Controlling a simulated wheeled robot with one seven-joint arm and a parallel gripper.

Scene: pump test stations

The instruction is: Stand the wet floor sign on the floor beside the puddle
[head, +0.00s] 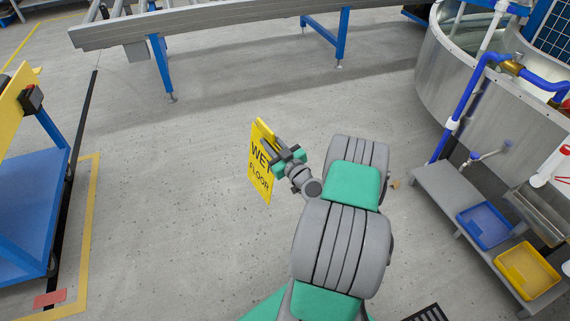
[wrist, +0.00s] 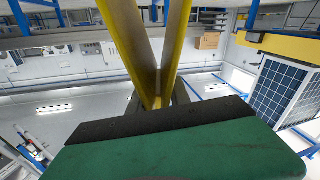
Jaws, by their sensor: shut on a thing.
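The yellow wet floor sign (head: 259,175) has black lettering reading WET FLOOR. My gripper (head: 275,153) is shut on its upper part and holds it out in front of my arm. The sign appears a little tilted; I cannot tell from the head view how far its foot is from the floor. In the wrist view the sign's two panels (wrist: 178,40) spread apart from the point between my fingers (wrist: 160,105). I cannot make out a puddle in either view.
A conveyor frame (head: 230,28) on blue legs crosses the back. A blue cart (head: 30,195) stands left. A round metal tank (head: 470,100) and a low bench (head: 455,195) with a blue tray (head: 485,226) and yellow tray (head: 527,270) stand right. Grey floor (head: 170,200) between is open.

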